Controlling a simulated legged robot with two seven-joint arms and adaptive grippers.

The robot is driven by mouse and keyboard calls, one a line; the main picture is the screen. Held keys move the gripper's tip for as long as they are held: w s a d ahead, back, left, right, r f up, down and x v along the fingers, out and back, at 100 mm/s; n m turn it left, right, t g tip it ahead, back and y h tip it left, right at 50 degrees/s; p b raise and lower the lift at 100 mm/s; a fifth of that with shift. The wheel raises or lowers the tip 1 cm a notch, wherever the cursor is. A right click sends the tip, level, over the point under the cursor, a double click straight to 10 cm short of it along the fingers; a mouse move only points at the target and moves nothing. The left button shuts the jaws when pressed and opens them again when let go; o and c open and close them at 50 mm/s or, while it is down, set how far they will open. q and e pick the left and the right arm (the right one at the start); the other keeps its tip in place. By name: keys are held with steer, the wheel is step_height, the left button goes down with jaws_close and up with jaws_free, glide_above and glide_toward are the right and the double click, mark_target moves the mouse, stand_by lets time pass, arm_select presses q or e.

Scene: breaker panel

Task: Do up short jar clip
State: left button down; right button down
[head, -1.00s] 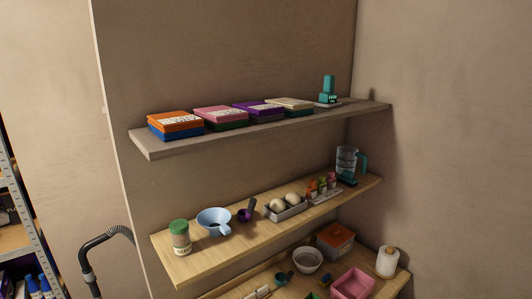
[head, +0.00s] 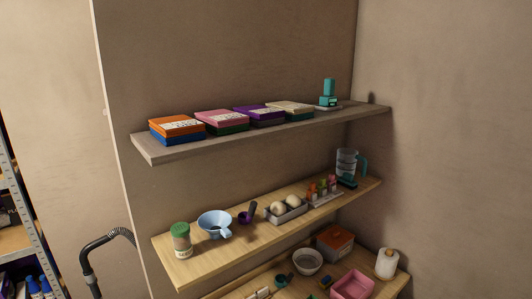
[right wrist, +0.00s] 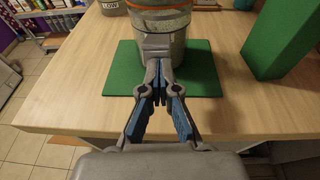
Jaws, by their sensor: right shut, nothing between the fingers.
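A glass-like band and an orange ring (right wrist: 165,9) show above, at the top edge of the picture. Its top is cut off, and I cannot make out the clip. My right gripper (right wrist: 160,66) is shut and empty, its fingertips in front of the jar's grey part; I cannot tell if they touch it. My left gripper is not in view.
A tall green block (right wrist: 278,40) stands right of the mat. A container labelled "LOW" (right wrist: 111,7) is behind left. Bare table (right wrist: 75,85) lies left of the mat. The head view shows wall shelves (head: 200,268) with boxes and kitchen items.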

steer(key=shift+w+a+r, duration=0.15)
steer(key=shift+r, duration=0.2)
steer(key=shift+w+a+r+p, duration=0.3)
steer(key=shift+w+r+p, duration=0.3)
steer(key=shift+r+p, duration=0.3)
steer(key=shift+w+a+r+p, duration=0.25)
steer(key=shift+w+r+p, duration=0.35)
steer(key=shift+r+p, duration=0.3)
steer(key=shift+w+a+r, duration=0.15)
steer(key=shift+w+a, duration=0.1)
steer(key=shift+w+a+r, duration=0.35)
steer(key=shift+a+r, duration=0.1)
steer(key=shift+r, duration=0.1)
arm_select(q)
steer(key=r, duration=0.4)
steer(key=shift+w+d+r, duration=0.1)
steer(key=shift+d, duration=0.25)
arm_select(e)
steer(key=shift+d, duration=0.1)
